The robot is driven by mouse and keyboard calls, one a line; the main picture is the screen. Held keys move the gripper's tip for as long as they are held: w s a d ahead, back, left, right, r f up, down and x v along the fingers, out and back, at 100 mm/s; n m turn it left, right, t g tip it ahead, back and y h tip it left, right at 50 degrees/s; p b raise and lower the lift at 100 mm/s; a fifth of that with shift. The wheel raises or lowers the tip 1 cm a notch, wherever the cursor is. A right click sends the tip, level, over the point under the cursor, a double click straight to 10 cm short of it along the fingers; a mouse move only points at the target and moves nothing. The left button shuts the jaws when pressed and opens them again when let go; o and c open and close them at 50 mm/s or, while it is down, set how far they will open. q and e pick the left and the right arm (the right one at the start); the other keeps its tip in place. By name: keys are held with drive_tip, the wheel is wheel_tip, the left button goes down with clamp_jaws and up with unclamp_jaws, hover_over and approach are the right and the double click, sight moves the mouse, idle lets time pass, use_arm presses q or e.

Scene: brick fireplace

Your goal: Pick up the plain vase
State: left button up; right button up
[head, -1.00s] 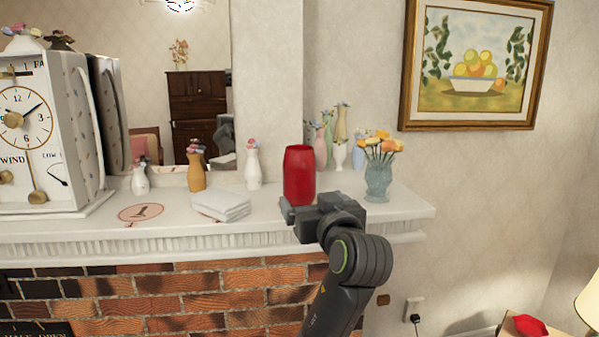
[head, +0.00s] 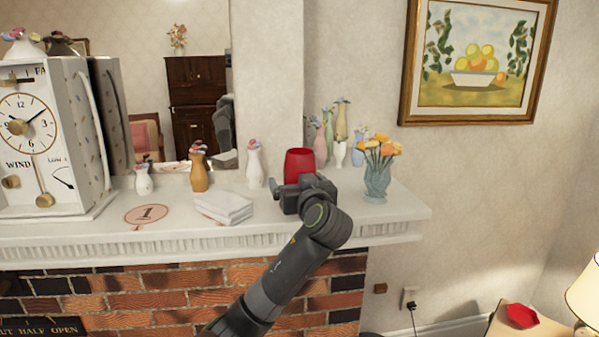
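The plain red vase (head: 299,162) stands upright on the white mantel shelf and holds no flowers. Its lower part is hidden behind my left gripper (head: 296,190), whose dark arm rises from the bottom, left of the middle. The gripper is right in front of the vase. One finger shows at the vase's lower left, with a small gap beside the vase, so the gripper looks open. The other finger is hard to make out. I cannot tell whether the gripper touches the vase. My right gripper is not in view.
A blue glass vase with orange flowers (head: 377,178) stands close on the right. A large clock (head: 35,140) stands far left.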

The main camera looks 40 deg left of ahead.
use_arm(q)
drive_tip(key=shift+w+a, duration=0.15)
drive_tip(key=c, duration=1.3)
